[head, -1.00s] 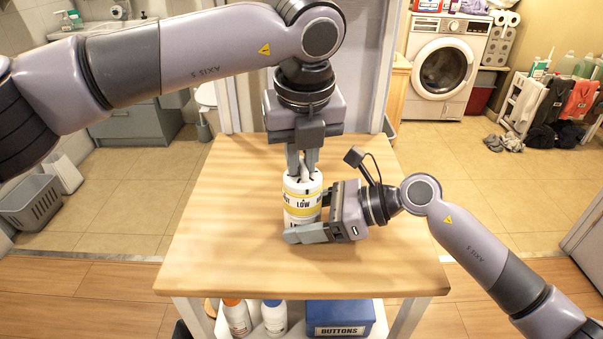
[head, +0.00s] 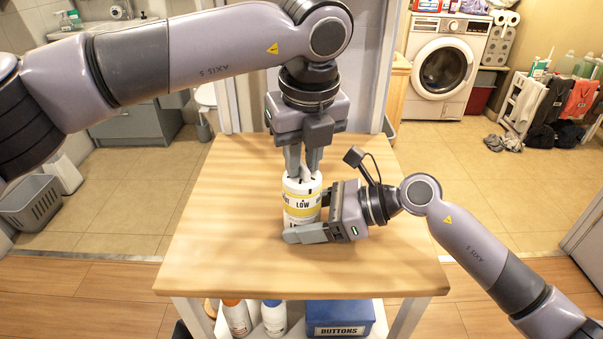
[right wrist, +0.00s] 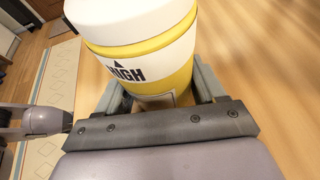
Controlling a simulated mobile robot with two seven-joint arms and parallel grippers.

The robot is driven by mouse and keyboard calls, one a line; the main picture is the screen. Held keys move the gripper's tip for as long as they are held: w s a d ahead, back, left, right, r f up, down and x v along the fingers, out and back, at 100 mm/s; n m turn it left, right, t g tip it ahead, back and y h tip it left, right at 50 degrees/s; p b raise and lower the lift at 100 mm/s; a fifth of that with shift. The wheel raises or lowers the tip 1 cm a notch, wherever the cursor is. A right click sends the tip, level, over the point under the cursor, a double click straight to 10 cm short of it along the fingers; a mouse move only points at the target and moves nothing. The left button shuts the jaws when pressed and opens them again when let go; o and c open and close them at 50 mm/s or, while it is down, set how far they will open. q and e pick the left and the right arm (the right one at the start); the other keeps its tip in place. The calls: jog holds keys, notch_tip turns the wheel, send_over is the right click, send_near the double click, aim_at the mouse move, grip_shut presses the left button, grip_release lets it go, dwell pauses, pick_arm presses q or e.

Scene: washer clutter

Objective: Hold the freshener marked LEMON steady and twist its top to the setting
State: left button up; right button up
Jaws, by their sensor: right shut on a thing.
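The freshener (head: 302,206) is a white can with a yellow band, upright on the table. LOW faces the head camera; the lower name is mostly hidden by my right gripper. In the right wrist view the can (right wrist: 150,55) shows HIGH under a black triangle. My right gripper (head: 305,234) is shut on the can's lower body, a finger on each side. My left gripper (head: 304,168) points straight down at the white top (head: 301,183). Its fingers look apart, either side of the raised grip on the top, and contact is hard to judge.
The wooden table top (head: 220,220) is otherwise clear. Below it are white bottles (head: 273,318) and a blue box marked BUTTONS (head: 340,318). A washing machine (head: 440,65) and a drying rack with clothes (head: 550,105) stand behind at the right.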

pick_arm(q)
jog(key=shift+s+f, duration=0.2)
jog(key=shift+f, duration=0.65)
jog(key=shift+w+a+r, duration=0.15)
jog(key=shift+r, duration=1.1)
jog(key=shift+w+r, duration=0.1)
jog(key=shift+r, duration=1.8)
